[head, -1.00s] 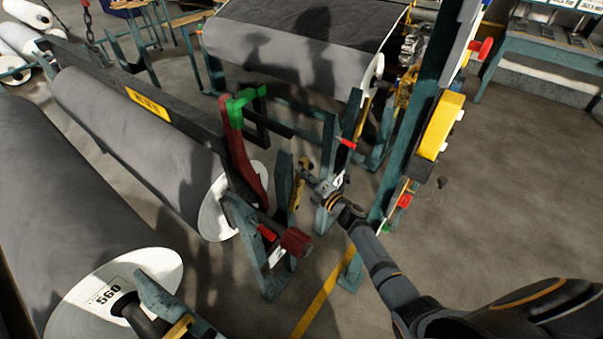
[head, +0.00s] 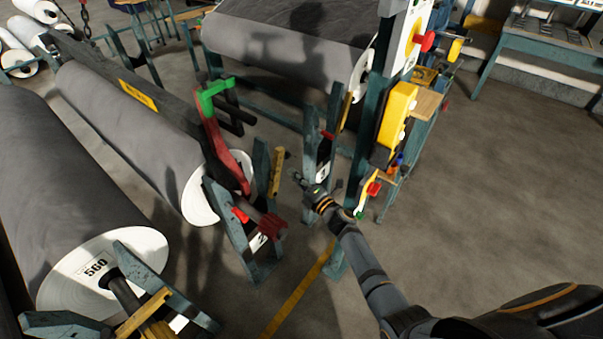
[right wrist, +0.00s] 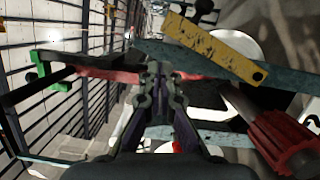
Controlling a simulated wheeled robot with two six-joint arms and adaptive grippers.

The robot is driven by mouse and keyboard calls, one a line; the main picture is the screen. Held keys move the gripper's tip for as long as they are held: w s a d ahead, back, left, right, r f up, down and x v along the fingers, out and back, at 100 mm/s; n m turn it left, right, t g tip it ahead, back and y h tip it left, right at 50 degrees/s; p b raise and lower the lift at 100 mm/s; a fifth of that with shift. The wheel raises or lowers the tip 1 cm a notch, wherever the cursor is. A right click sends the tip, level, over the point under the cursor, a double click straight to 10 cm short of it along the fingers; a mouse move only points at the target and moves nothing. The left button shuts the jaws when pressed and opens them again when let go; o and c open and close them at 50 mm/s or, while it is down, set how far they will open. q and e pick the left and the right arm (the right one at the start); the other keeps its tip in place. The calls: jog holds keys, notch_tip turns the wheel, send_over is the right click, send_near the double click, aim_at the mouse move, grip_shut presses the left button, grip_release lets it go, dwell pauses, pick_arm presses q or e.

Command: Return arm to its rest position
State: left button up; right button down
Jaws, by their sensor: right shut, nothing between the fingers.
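My right arm comes in from the lower right of the head view, and its gripper (head: 298,180) is small there, in the gap between the roll stand and the upright post. In the right wrist view the gripper (right wrist: 163,72) has its fingers together with nothing between them. A red lever with a green end (head: 225,140) lies to its left in the head view, apart from it. In the right wrist view the red knurled knob (right wrist: 283,143) is at the lower right and a yellow bar (right wrist: 215,48) is at the top. My left gripper is not in view.
Large grey rolls (head: 130,120) on teal stands fill the left side. Open floor (head: 500,190) lies farther right.

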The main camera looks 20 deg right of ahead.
jog(key=s+d+f+n+g+h, duration=0.1)
jog(key=s+f+n+g, duration=0.2)
jog(key=s+f+n, duration=0.55)
jog(key=s+d+f+n+g+h, duration=0.1)
jog(key=s+f+n+g, duration=0.35)
jog(key=f, duration=0.75)
jog(key=s+d+f+n+g+h, duration=0.2)
jog(key=s+f+n, duration=0.6)
jog(key=f+n, duration=0.15)
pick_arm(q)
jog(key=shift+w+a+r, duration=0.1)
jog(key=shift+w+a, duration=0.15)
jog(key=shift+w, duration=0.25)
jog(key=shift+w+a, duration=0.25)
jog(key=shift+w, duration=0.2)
pick_arm(e)
jog(key=s+d+f+n+g+h, duration=0.1)
jog(key=s+d+f+n+g, duration=0.1)
jog(key=s+n, duration=0.6)
jog(key=s+d+f+n+g+h, duration=0.1)
jog(key=s+d+f+n, duration=0.3)
jog(key=s, duration=0.9)
jog(key=s+d+f+n+g+h, duration=0.2)
jog(key=s+f+n, duration=0.5)
jog(key=s+n, duration=0.4)
jog(key=d+n+g, duration=0.1)
jog(key=n, duration=0.1)
jog(key=shift+s+d+f+n, duration=0.15)
jog(key=shift+d+n, duration=0.2)
